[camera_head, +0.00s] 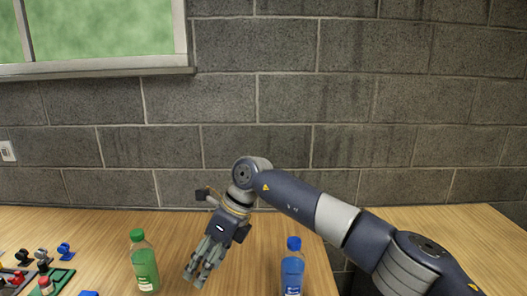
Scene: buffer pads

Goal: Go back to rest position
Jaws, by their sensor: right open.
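My right arm reaches in from the right edge across the table. Its gripper (196,277) points down and slightly left over the wooden table (230,285), between a green bottle and a blue bottle. The gripper is open and nothing shows between its fingers. It looks apart from both bottles; its height above the table is hard to tell. My left gripper is not in view.
The green bottle (145,268) stands upright left of the gripper; the blue bottle (292,272) stands upright to its right, near my forearm. Several small coloured parts (65,251) lie at far left. A grey block wall (300,110) rises behind; a gap splits the table right of centre.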

